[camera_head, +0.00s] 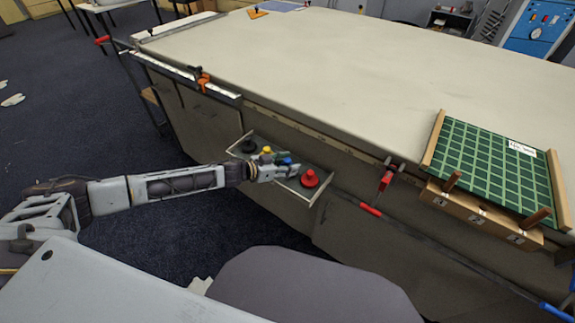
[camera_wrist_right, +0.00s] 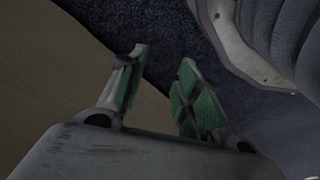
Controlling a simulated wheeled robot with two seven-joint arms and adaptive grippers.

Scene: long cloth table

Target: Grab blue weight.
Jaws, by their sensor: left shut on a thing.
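The blue weight (camera_head: 285,159) is at the open drawer (camera_head: 317,195) on the side of the long table, in the head view. My left gripper (camera_head: 284,168) reaches in from the left and is shut on the blue weight, partly covering it. Whether the weight is lifted clear of the drawer floor cannot be told. My right gripper (camera_wrist_right: 160,75) shows in the right wrist view, its green-padded fingers apart with nothing between them.
A red weight (camera_head: 310,179) stands right of my left gripper; a yellow weight (camera_head: 267,150) and a black weight (camera_head: 249,146) stand to its left. A green grid board (camera_head: 490,160) lies at the table's right. The pale tabletop (camera_head: 330,80) is mostly clear.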

